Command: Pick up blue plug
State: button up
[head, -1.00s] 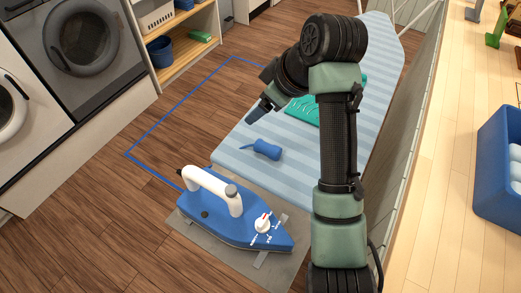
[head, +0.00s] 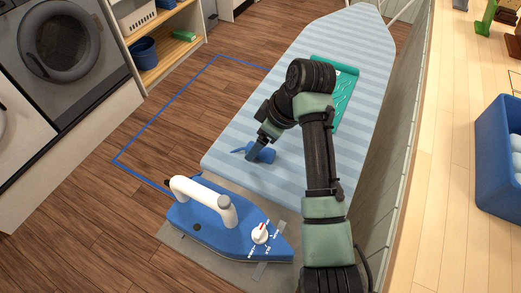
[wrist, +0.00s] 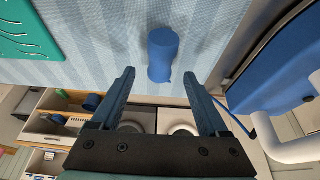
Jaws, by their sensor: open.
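The blue plug (head: 264,154) lies on the striped ironing board (head: 225,150), near its front end close to the iron. In the wrist view the blue plug (wrist: 162,48) shows between and beyond my open fingertips. My gripper (wrist: 158,74) is open and empty, with one finger on each side of the plug's line. In the head view my gripper (head: 256,146) is just over the plug and partly hides it. I cannot tell whether the fingers touch the plug or the board.
A blue iron (head: 225,228) with a white handle stands at the board's front end, close to my gripper. A green mat (head: 345,92) lies farther up the board. A blue bin (head: 497,150) is at the right. Washing machines (head: 60,45) and a shelf (head: 160,60) stand left.

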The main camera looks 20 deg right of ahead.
jog(key=shift+x, duration=1.5)
jog(key=shift+r, duration=0.1)
grip_shut()
